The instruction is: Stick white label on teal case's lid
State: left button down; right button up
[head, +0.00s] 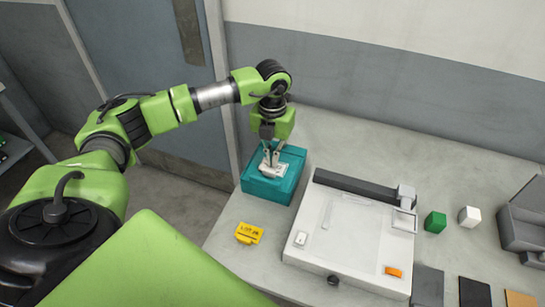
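The teal case (254,184) stands at the left end of the grey table with its lid shut. A white label (281,171) is at the middle of its lid, looking flat against the top; I cannot tell whether it is stuck down. My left gripper (271,159) points down right over the lid, its fingertips at the label. The fingers partly cover the label, and I cannot tell whether they grip it. My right gripper is not in view.
A large white device (343,243) with a dark bar stands to the right. Green (435,222) and white (469,217) blocks and a grey open box (520,232) are farther right. A wall runs behind the table.

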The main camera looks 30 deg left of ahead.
pick_arm(q)
jog(key=shift+f+b, duration=0.55)
jog(key=shift+f, duration=0.2)
dwell(0.4)
jog(key=shift+r, duration=0.15)
dwell(0.4)
jog(key=shift+r+p, duration=1.9)
jog(key=shift+r, duration=1.05)
jog(key=shift+s+f, duration=0.1)
jog(key=shift+f, duration=0.05)
